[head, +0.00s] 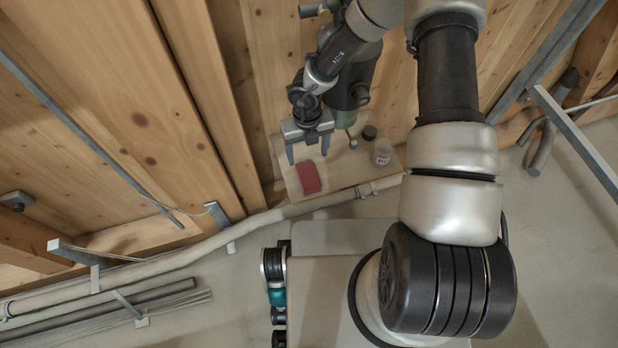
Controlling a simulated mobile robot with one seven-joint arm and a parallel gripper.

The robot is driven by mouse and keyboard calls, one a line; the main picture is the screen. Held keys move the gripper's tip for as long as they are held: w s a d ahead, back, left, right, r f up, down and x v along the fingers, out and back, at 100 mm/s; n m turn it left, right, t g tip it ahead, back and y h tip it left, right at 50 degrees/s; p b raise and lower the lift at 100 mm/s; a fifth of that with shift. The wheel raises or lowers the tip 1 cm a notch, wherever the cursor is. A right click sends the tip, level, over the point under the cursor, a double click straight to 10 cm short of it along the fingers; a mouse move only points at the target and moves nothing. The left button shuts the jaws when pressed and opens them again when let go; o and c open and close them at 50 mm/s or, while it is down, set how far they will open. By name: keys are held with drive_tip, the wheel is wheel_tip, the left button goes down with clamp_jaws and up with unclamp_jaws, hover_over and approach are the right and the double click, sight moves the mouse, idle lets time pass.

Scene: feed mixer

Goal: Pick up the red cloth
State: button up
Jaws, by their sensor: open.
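The red cloth (308,177) is a small, flat, folded-looking block of red. It lies on a pale wooden board (337,182) in the upper middle of the head view. My gripper (308,158) hangs by the cloth's upper edge in the picture, with its two fingers spread apart. The fingertips are close to the cloth, and nothing shows between them. I cannot tell the height of the fingers above the cloth or whether they touch it.
A small clear jar (382,152) and a dark round lid-like piece (369,132) stand on the board, right of the cloth. A pale pipe (300,208) runs along the board's lower edge. Wooden beams (205,95) lie to the left.

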sight(308, 176)
wheel_tip(308, 176, down, 13)
drive_tip(key=b, duration=0.4)
drive_tip(key=shift+w+r+b, duration=0.1)
drive_tip(key=shift+b, duration=0.25)
drive_tip(key=shift+c, duration=0.2)
drive_tip(key=c, duration=1.1)
